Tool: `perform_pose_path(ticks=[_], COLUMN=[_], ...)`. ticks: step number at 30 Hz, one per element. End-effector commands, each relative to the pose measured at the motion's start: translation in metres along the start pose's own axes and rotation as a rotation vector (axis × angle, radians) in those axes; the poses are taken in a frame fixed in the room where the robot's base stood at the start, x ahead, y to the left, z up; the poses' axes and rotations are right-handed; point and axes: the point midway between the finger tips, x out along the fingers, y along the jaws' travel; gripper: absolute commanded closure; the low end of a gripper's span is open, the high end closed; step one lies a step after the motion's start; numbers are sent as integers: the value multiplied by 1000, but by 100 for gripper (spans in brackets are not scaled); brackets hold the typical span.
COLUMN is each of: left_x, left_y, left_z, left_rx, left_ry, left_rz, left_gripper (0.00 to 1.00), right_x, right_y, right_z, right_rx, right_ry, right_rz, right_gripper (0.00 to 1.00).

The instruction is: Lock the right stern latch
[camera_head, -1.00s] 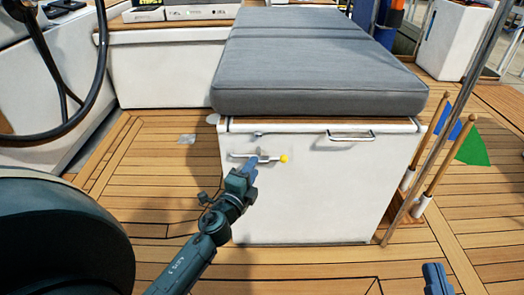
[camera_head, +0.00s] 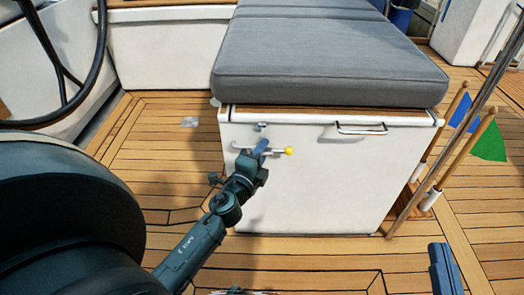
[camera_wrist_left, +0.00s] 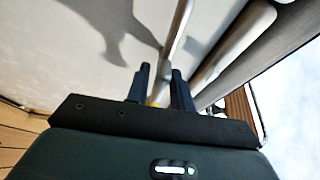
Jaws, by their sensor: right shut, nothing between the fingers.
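The latch (camera_head: 268,151) is a metal bar with a yellow knob on its right end. It lies roughly level on the upper left front of the white stern box (camera_head: 320,190). A small metal catch (camera_head: 262,125) sits above it. My left gripper (camera_head: 262,146) is at the latch bar, left of the knob. In the left wrist view the latch's metal bar (camera_wrist_left: 176,35) runs down between my left fingers (camera_wrist_left: 160,75), with a bit of yellow at their base. Whether they grip it is unclear. My right gripper (camera_head: 445,265) is shut and empty at the lower right, away from the box.
A grey cushion (camera_head: 325,62) covers the box top, and a metal handle (camera_head: 362,130) is at its upper right front. Flags on wooden sticks (camera_head: 443,165) and a metal pole (camera_head: 450,130) stand right of the box. The steering wheel (camera_head: 95,75) is at left. Wooden deck around is mostly clear.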

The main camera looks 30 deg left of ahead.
Motion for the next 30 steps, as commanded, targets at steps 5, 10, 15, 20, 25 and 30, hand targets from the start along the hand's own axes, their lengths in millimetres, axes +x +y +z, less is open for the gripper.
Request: perform_pose_path(ticks=[5,10,15,20,25,30], left_x=[0,0,0,0,0,1], left_y=[0,0,0,0,-2,-5], left_z=[0,0,0,0,0,1], left_rx=[0,0,0,1,17,74], left_ry=[0,0,0,0,0,-1], left_rz=[0,0,0,0,6,31], left_gripper=[92,100,100,100,100,100], right_x=[0,0,0,0,1,2], right_y=[0,0,0,0,0,2], right_z=[0,-1,-1,-1,-5,-13], right_rx=[0,0,0,0,-6,-37], right_ry=[1,2,2,2,3,-2], right_rz=[0,0,0,0,0,3], right_gripper=[100,100,100,100,100,100])
